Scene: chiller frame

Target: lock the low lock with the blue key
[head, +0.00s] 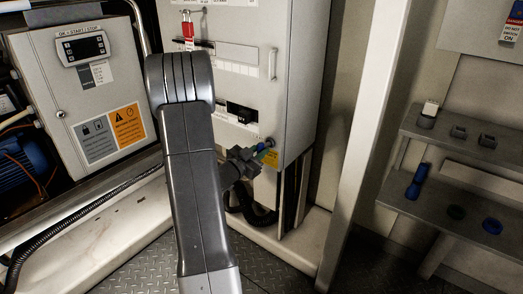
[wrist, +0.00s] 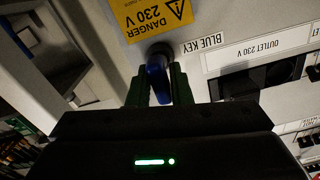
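The low lock (wrist: 158,48) is a dark round socket on the pale cabinet face, beside a "BLUE KEY" label (wrist: 208,41). The blue key (wrist: 157,84) stands at the lock with its far end at the socket; how deep it sits is hidden. My gripper (wrist: 158,88) has one dark finger on each side of the key, and they appear closed on it. In the head view, my gripper (head: 250,158) is at the cabinet's lower right corner, with a bit of blue (head: 262,148) showing at its tips.
A yellow danger sign (wrist: 158,14) is close to the lock. A red padlock (head: 188,30) hangs higher on the cabinet (head: 300,75). A pale post (head: 365,130) stands to the right. Shelves beyond hold a blue upright piece (head: 418,181) and small dark holders (head: 458,132).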

